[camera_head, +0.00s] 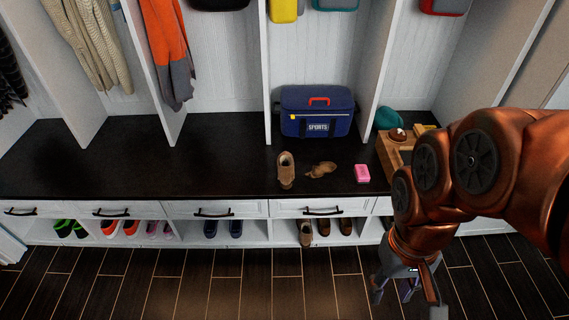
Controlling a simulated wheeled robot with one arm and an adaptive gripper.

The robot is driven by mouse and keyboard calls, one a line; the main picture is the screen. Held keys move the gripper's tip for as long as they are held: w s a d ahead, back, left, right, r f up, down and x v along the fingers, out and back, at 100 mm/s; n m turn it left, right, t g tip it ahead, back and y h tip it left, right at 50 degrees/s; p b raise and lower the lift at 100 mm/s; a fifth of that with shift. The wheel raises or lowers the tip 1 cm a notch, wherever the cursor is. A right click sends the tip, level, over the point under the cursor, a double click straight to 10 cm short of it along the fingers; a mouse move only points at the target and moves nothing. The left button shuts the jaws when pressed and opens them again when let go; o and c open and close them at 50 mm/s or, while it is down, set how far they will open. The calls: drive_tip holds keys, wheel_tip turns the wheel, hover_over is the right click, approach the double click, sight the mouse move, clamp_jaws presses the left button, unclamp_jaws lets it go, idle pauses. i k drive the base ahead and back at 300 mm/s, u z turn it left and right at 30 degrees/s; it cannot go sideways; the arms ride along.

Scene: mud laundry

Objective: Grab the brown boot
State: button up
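A brown boot (286,170) stands on the dark bench top (200,165), near its front edge and right of the picture's centre. A tan, low item (321,169) lies just right of it; I cannot tell what it is. Brown footwear also shows in the cubby below: a lighter brown shoe (306,234) and a pair of darker brown shoes (345,226). My gripper (407,298) points down over the floor in front of the bench, at the lower right. Its fingers are spread and hold nothing that I can see. It is well apart from the boot.
A pink box (362,173) and a wooden tray (391,158) with items sit right of the boot. A blue sports bag (317,112) stands behind. Drawers with black handles (214,213) line the bench front. The floor (190,275) is clear at left.

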sight(286, 162)
drive_tip(key=u, duration=3.05)
drive_tip(key=k, duration=0.85)
drive_tip(key=z, duration=0.7)
drive_tip(key=i, duration=0.5)
drive_tip(key=z, duration=0.05)
